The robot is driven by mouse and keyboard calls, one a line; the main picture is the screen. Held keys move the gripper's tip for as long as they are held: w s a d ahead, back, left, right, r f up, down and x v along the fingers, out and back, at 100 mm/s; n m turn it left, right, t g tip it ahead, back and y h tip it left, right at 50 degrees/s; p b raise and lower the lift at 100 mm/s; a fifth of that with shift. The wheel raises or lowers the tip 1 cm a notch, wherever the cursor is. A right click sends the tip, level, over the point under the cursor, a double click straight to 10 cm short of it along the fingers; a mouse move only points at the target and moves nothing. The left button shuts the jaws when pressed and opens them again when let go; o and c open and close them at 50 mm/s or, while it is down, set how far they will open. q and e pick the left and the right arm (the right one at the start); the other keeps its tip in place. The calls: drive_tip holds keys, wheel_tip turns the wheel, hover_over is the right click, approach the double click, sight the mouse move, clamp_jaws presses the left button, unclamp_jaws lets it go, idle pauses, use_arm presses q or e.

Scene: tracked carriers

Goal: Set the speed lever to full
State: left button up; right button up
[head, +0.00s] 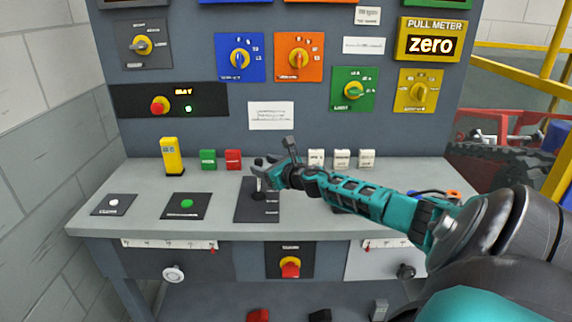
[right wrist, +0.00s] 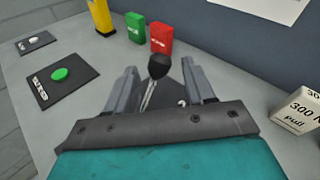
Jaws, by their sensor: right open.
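The speed lever appears to be the one on the black plate (head: 258,212) on the desk's middle, with a black knob (right wrist: 158,66) on a metal stem. In the head view the lever is partly hidden by my right gripper (head: 274,165). In the right wrist view the open fingers of the right gripper (right wrist: 160,78) stand on either side of the lever, with the knob between and just beyond their tips. I cannot tell whether either finger touches it. The plate's scale marks are too small to read. My left gripper is not in view.
A green block (head: 208,159), a red block (head: 233,159) and a yellow device (head: 172,156) stand behind. White blocks (head: 342,158) stand to the right. Green (head: 187,203) and white (head: 113,202) buttons lie left. The pull meter (head: 430,43) reads "zero".

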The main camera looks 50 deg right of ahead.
drive_tip(key=v, duration=0.9)
drive_tip(key=shift+s, duration=0.4)
idle(0.4)
